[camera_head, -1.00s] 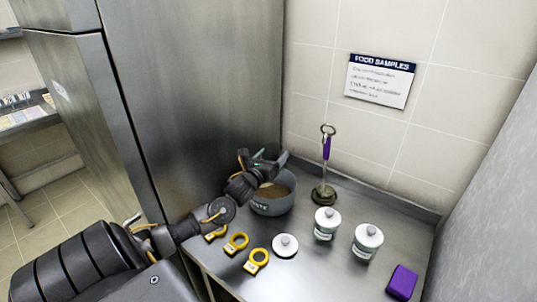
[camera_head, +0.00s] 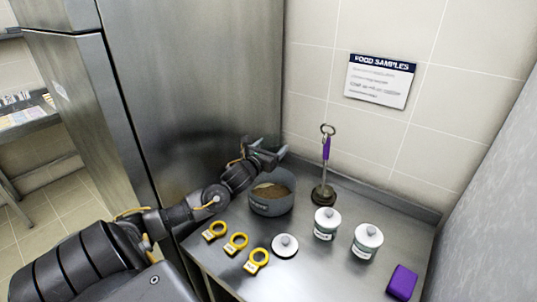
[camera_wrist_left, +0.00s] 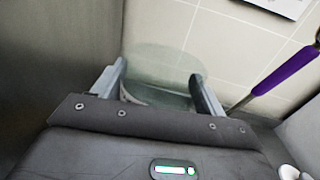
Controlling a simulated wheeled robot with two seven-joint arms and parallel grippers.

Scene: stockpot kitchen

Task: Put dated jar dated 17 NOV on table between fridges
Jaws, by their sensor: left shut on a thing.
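My left gripper (camera_head: 268,154) is raised above the back edge of the grey pot (camera_head: 270,205), beside the tall steel cabinet. In the left wrist view its fingers (camera_wrist_left: 160,85) are shut on a clear glass jar (camera_wrist_left: 165,62). The jar looks see-through and lidless; no date shows on it, and in the head view I cannot make it out. Two white-lidded jars (camera_head: 326,223) (camera_head: 367,241) stand upright on the steel table (camera_head: 330,272); their labels are too small to read. A loose white lid (camera_head: 285,245) lies left of them. My right gripper is not in view.
Several yellow ring tags (camera_head: 236,243) lie along the front left edge. A purple-handled tool (camera_head: 326,165) stands upright by the wall. A purple block (camera_head: 402,282) sits front right. The steel fridge (camera_head: 200,90) bounds the left, a grey panel (camera_head: 490,200) the right.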

